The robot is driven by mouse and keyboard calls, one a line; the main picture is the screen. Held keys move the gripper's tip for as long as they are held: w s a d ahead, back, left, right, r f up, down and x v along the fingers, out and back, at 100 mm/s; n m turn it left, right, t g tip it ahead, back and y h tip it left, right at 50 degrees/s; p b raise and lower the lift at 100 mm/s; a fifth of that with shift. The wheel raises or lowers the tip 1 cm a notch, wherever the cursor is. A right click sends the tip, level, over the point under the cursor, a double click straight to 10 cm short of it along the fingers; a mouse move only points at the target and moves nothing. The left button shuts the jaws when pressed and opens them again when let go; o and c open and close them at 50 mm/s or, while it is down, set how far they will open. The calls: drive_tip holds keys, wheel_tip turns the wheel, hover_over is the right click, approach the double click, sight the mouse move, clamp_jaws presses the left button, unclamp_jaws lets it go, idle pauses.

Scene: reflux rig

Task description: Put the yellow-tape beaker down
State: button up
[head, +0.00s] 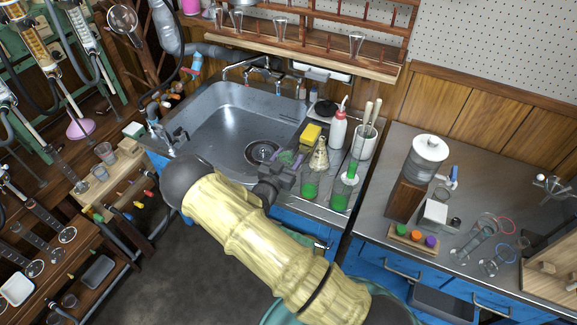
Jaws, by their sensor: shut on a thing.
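My gripper (288,168) is at the front right edge of the sink, at the end of my cream-sleeved arm. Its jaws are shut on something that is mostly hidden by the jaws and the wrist. No yellow tape can be made out, and I cannot tell whether the held thing touches the surface below. A glass vessel with green contents (310,186) is just right of the jaws. A second green vessel (340,201) stands to its right, near the counter's front edge. A conical flask (319,158) is behind them.
The steel sink (215,120) lies left and behind. A yellow sponge (311,133), white wash bottle (338,130) and white brush pot (364,143) crowd the strip behind the green vessels. The right counter (400,155) holds a large glass vessel (424,158) and a stopper block (413,238).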

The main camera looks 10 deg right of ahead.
sight(289, 163)
drive_tip(key=shift+a+f, duration=0.15)
drive_tip(key=shift+f, duration=0.8)
drive_tip(key=shift+a+f, duration=0.15)
drive_tip(key=shift+f, duration=0.75)
drive_tip(key=shift+d+f, duration=0.1)
drive_tip(key=shift+f, duration=0.15)
drive_tip(key=shift+f, duration=0.15)
drive_tip(key=o, duration=0.8)
drive_tip(key=shift+c, duration=0.2)
